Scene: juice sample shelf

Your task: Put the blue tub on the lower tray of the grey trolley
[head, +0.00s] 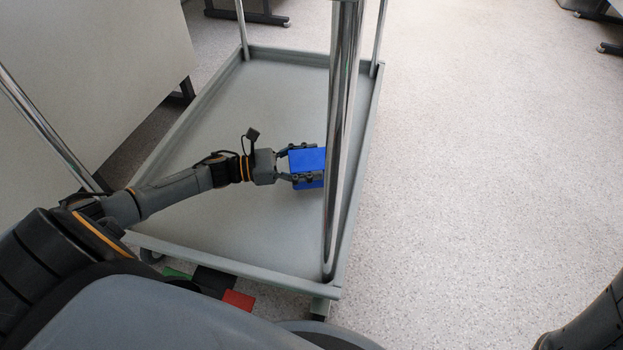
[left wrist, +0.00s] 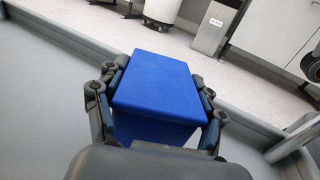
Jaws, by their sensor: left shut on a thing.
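The blue tub (head: 307,160) is between the fingers of my left gripper (head: 298,165), over the right part of the lower tray (head: 230,235) of the grey trolley. My left gripper is shut on it. In the left wrist view the blue tub (left wrist: 158,88) looks upright, with a finger of my left gripper (left wrist: 155,108) on each side. I cannot tell whether its bottom touches the tray. A chrome post hides the tub's right edge in the head view. My right gripper is not in view; only a bit of my right arm shows at the lower right.
The chrome post (head: 342,130) of the trolley stands close to the right of the tub. The tray has a raised rim (head: 235,268). Another post (head: 45,125) stands at the left. The rest of the tray is bare. Speckled floor (head: 480,160) lies open to the right.

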